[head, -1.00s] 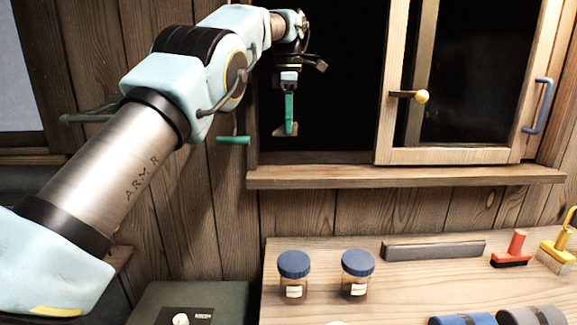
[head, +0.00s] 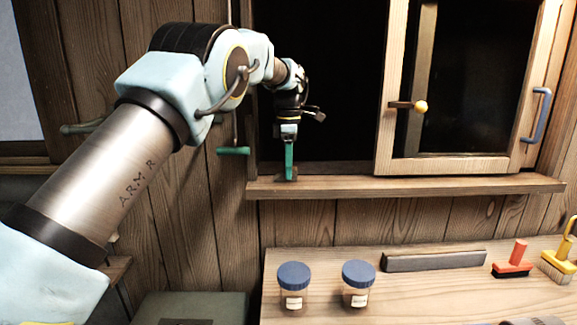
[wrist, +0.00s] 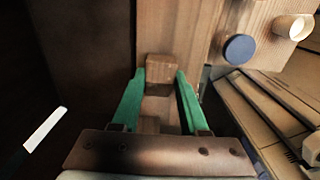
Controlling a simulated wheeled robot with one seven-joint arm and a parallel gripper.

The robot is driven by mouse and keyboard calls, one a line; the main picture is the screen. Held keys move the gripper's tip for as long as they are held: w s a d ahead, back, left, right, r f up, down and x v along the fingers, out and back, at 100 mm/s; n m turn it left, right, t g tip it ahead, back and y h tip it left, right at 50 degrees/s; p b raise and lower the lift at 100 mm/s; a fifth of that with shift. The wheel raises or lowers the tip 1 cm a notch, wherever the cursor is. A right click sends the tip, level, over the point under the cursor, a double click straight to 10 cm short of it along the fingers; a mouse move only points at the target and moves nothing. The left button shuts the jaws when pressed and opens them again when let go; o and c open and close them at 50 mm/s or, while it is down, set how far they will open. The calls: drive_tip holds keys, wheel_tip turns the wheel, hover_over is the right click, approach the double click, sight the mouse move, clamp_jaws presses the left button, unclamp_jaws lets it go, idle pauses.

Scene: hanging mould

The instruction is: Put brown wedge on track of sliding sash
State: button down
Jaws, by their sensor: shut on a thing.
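My gripper (head: 289,176) is low at the left end of the wooden sill (head: 430,186), in the dark opening left of the sliding sash (head: 387,110). In the wrist view, my gripper (wrist: 161,76) has its two green fingers shut on the brown wedge (wrist: 158,67), between their tips. The wedge sits over or on the wooden track strip (wrist: 165,28); I cannot tell whether it touches. In the head view the wedge is hidden or blends with the wood at the fingertips. The sash stands to the right with a yellow-tipped knob.
A green-ended lever (head: 233,151) hangs just left of my gripper. Two blue-lidded jars (head: 293,286) (head: 357,285), a dark bar (head: 433,261), a red brush (head: 513,260) and a yellow-handled brush (head: 560,257) are on the bench below. The opening behind my gripper is dark.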

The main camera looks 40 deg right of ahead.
drive_tip(key=shift+f, duration=0.15)
drive_tip(key=shift+c, duration=2.1)
unclamp_jaws()
wheel_tip(320, 180, up, 12)
drive_tip(key=shift+r, duration=0.2)
